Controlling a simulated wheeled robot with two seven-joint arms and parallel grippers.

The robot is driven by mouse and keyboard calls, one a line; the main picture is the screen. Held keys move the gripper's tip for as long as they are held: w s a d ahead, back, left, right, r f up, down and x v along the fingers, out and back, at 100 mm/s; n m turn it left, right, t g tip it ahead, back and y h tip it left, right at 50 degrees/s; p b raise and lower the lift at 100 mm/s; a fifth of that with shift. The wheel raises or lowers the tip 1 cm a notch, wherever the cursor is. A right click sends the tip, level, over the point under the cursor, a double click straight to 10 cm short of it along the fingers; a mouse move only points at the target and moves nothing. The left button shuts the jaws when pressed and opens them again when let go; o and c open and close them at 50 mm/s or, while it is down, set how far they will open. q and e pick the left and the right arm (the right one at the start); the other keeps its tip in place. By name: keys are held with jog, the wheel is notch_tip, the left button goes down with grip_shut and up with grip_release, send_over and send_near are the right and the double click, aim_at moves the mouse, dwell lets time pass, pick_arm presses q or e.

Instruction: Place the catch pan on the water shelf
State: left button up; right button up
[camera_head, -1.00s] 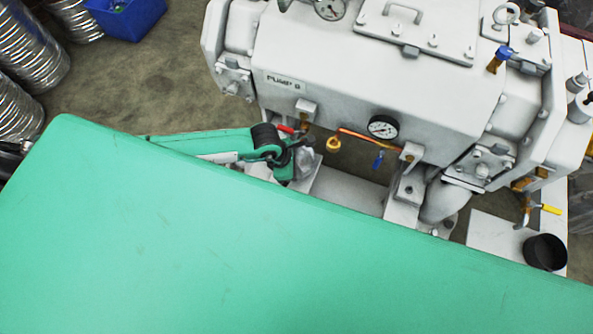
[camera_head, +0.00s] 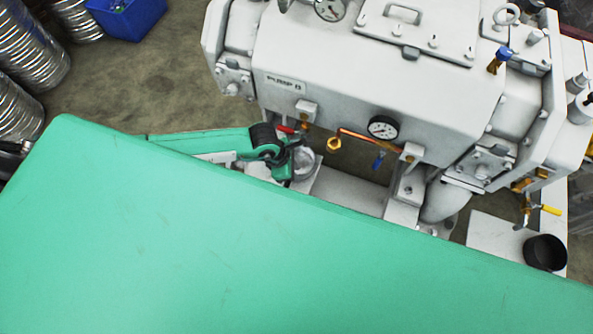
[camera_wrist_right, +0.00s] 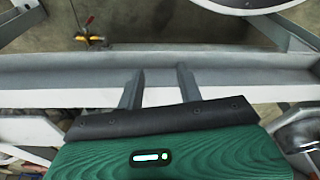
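A shiny grey metal pan (camera_head: 304,164), which I take for the catch pan, is at the end of my left arm in the head view, below the front of the pump. My left gripper (camera_head: 293,158) is against its left side and appears shut on it; the fingertips are small and partly hidden. A pale ledge (camera_head: 345,190) runs beneath the pump just right of the pan; I cannot tell whether the pan touches it. My right gripper (camera_wrist_right: 160,88) is open and empty in the right wrist view, in front of a grey beam. A shiny rounded metal thing (camera_wrist_right: 302,130) is at that view's right edge.
The white pump (camera_head: 370,70) fills the back, with a gauge (camera_head: 383,127), a copper pipe and valves above the ledge. A black cup (camera_head: 545,252) stands at the right. A large green surface (camera_head: 200,250) hides much of the foreground. A blue bin (camera_head: 128,18) is far left.

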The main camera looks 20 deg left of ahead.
pick_arm(q)
jog(key=v, duration=1)
jog(key=shift+r, duration=0.2)
pick_arm(e)
jog(key=shift+f, duration=0.4)
jog(key=shift+s, duration=0.1)
